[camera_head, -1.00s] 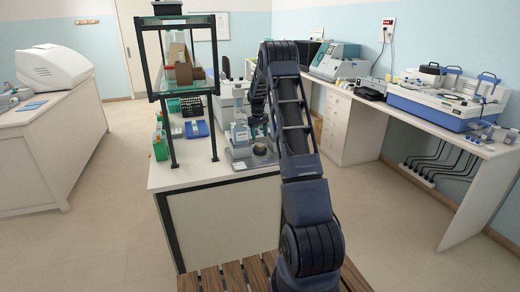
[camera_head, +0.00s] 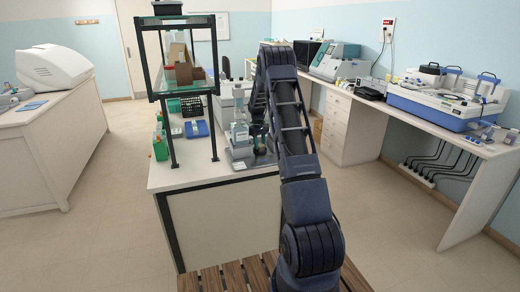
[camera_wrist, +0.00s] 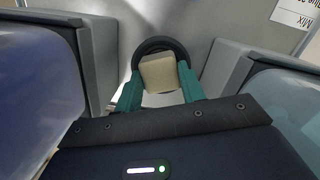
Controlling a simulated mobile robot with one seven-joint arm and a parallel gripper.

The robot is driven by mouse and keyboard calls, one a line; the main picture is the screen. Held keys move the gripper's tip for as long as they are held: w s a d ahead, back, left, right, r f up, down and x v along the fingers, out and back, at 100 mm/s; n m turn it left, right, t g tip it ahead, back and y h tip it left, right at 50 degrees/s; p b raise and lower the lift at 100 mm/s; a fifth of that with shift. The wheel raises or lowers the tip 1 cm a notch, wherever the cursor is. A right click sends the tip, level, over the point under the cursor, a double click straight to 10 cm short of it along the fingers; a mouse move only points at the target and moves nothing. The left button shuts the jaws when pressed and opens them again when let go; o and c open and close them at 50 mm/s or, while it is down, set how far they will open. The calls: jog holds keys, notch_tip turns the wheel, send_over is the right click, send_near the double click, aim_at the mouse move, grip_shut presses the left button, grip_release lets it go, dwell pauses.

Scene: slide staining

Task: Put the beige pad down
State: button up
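The beige pad (camera_wrist: 159,73) shows in the wrist view between the two teal fingertips of my gripper (camera_wrist: 160,78). Both fingertips appear to touch its sides, so the gripper looks shut on it. Behind the pad is a dark round ring (camera_wrist: 152,45) on a grey surface. I cannot tell whether the pad rests on the ring or is held just above it. In the head view my arm hides most of the gripper, and the pad cannot be made out there.
Grey housings flank the gripper closely on the left (camera_wrist: 98,55) and right (camera_wrist: 222,72) in the wrist view. In the head view a white bench (camera_head: 190,180) carries a shelf frame (camera_head: 168,100), a blue tray (camera_head: 197,129) and grey apparatus (camera_head: 240,135) beside my arm.

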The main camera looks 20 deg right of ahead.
aim_at(260, 145)
jog(key=shift+c, duration=0.7)
jog(key=shift+r, duration=0.15)
notch_tip(260, 145, up, 18)
jog(key=s+d+f+m, duration=0.2)
jog(key=s+m, duration=0.2)
jog(key=s, duration=0.9)
jog(key=s+d+f+m+y, duration=0.1)
jog(key=s+d+f+m, duration=0.5)
jog(key=s, duration=0.3)
jog(key=s+d+f+m+y, duration=0.1)
jog(key=s+d+f+m, duration=0.2)
jog(key=s+d+f, duration=0.4)
jog(key=w, duration=1.6)
jog(key=shift+w+d+r, duration=0.1)
jog(key=shift+w+r, duration=0.25)
jog(key=shift+r, duration=0.05)
jog(key=shift+f, duration=1.7)
jog(key=shift+f, duration=0.3)
